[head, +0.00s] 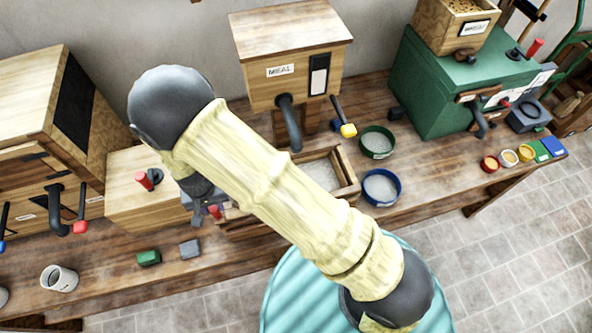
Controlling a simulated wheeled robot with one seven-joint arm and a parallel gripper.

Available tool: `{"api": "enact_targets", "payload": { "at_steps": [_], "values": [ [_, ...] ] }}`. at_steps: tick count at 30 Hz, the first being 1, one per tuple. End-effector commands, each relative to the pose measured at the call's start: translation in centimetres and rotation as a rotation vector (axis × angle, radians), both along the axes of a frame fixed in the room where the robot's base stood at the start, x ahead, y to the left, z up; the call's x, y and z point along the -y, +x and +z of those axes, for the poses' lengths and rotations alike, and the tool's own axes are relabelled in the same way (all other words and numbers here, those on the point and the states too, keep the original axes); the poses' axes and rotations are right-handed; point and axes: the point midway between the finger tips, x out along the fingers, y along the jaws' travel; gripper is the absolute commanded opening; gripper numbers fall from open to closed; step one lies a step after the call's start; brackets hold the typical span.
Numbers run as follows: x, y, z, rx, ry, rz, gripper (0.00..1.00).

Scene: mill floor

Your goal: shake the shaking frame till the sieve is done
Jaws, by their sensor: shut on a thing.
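My gripper (205,205) points down at the frame's left end, partly hidden by my own arm. It is shut on what looks like the frame's red handle (215,211). Whether material still lies on the sieve's mesh cannot be told from here.
A wooden MEAL bin (290,60) with a dark spout and a yellow-tipped lever stands behind the frame. A green bowl (377,142) and a blue bowl (381,187) stand right of it. A green block (149,258), a grey block (190,249) and a white mug (60,278) stand at front left.

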Motion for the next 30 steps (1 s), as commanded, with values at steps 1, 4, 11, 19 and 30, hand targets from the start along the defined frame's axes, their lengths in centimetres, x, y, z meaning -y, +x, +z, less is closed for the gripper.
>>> {"api": "enact_targets", "payload": {
  "at_steps": [1, 4, 11, 19, 30],
  "values": [
    [-0.1, 0.0, 0.0, 0.001, 0.000, -0.001, 0.12],
    [-0.6, -0.1, 0.1, 0.000, 0.000, 0.000, 0.12],
    [-1.8, -0.4, 0.0, 0.001, 0.001, 0.000, 0.13],
    [-1.9, -0.4, 0.1, 0.001, 0.004, 0.001, 0.37],
    [-1.8, -0.4, 0.1, 0.001, 0.001, 0.000, 0.55]
  ]
}}
